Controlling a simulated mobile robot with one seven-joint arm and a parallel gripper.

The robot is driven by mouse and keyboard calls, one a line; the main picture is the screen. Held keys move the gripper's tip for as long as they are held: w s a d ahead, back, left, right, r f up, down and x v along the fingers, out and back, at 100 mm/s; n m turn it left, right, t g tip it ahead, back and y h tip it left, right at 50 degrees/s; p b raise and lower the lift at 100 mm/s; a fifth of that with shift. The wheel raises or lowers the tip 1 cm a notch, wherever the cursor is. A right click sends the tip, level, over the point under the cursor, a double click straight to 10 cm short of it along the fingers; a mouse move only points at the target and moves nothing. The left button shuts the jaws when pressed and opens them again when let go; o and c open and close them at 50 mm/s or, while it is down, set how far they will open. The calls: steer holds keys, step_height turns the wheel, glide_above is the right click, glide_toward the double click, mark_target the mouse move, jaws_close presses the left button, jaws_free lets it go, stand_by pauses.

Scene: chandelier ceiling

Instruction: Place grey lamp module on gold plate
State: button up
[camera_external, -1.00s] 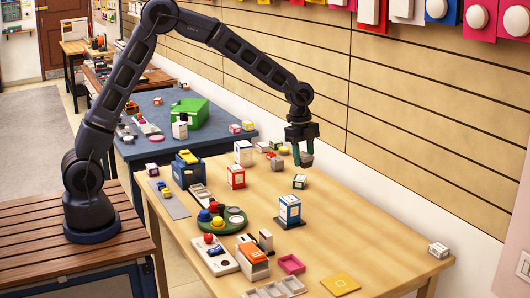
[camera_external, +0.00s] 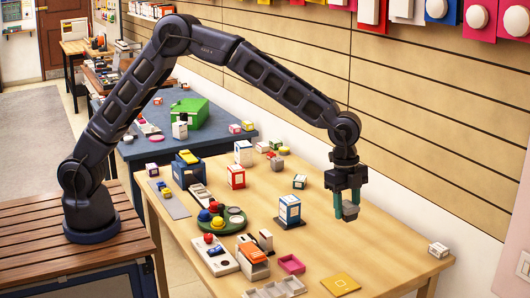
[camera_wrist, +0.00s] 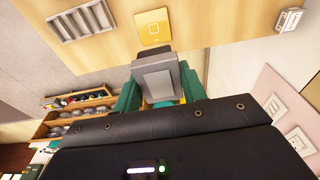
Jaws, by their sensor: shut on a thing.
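My gripper (camera_external: 346,206) is shut on the grey lamp module (camera_external: 350,213) and holds it in the air above the right part of the wooden table. In the wrist view the grey module (camera_wrist: 155,78) sits between the green fingers (camera_wrist: 160,95). The gold plate (camera_external: 340,284) lies flat near the table's front edge, with a small square mark on it. It also shows in the wrist view (camera_wrist: 153,25), just beyond the module. The module is apart from the plate, higher and farther back in the external view.
A pink tray (camera_external: 291,264) and a grey slotted tray (camera_external: 276,289) lie left of the plate. A blue-and-white box (camera_external: 289,210) stands on a dark base. A small white box (camera_external: 438,250) sits at the right corner. The table between is clear.

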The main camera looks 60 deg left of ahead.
mark_target(342, 285)
steer(key=shift+s+d+f, duration=0.1)
steer(key=shift+s+d, duration=0.25)
steer(key=shift+d, duration=0.2)
steer(key=shift+s+d, duration=0.3)
steer(key=shift+d, duration=0.2)
step_height(342, 285, down, 20)
steer(key=shift+d+r, duration=0.1)
steer(key=o, duration=1)
steer(key=shift+c, duration=0.2)
